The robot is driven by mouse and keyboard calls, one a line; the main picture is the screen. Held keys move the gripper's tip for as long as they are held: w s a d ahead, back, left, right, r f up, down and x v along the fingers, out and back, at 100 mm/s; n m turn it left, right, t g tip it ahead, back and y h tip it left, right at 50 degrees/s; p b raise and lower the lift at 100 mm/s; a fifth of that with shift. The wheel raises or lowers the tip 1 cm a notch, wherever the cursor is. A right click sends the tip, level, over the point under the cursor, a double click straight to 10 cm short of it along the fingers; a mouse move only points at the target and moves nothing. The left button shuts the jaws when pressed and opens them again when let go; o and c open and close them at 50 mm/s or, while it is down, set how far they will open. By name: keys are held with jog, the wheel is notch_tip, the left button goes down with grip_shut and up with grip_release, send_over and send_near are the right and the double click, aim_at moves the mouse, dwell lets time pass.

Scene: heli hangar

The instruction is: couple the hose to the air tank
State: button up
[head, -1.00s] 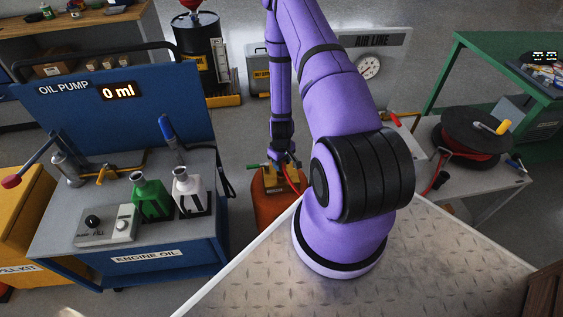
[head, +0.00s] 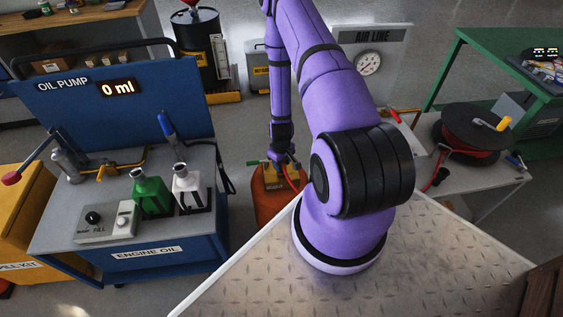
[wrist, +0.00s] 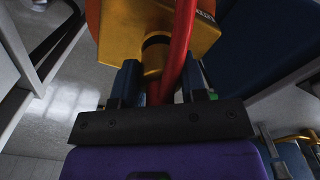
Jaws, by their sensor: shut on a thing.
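The air tank (head: 277,208) is an orange vessel on the floor behind the near deck, partly hidden by my arm. A yellow block (head: 272,181) sits on its top, with a green-tipped part at its left. My gripper (head: 283,164) is down at this block. In the wrist view my gripper (wrist: 159,82) is shut on the red hose (wrist: 183,42), whose end lies between the fingers. The yellow block (wrist: 128,32) is just ahead, with a dark round opening or collar facing the fingers. Whether the hose end is seated there I cannot tell.
A hose reel (head: 472,132) stands on a pale table at the right. The blue oil pump cart (head: 180,254) with green and white bottles stands left of the tank. The air line panel (head: 395,62) with a gauge is behind. The metal deck (head: 420,265) is bare.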

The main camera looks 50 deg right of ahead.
jog(key=shift+f, duration=0.5)
jog(key=o, duration=1.6)
jog(key=shift+c, duration=0.2)
jog(key=shift+r, duration=5.55)
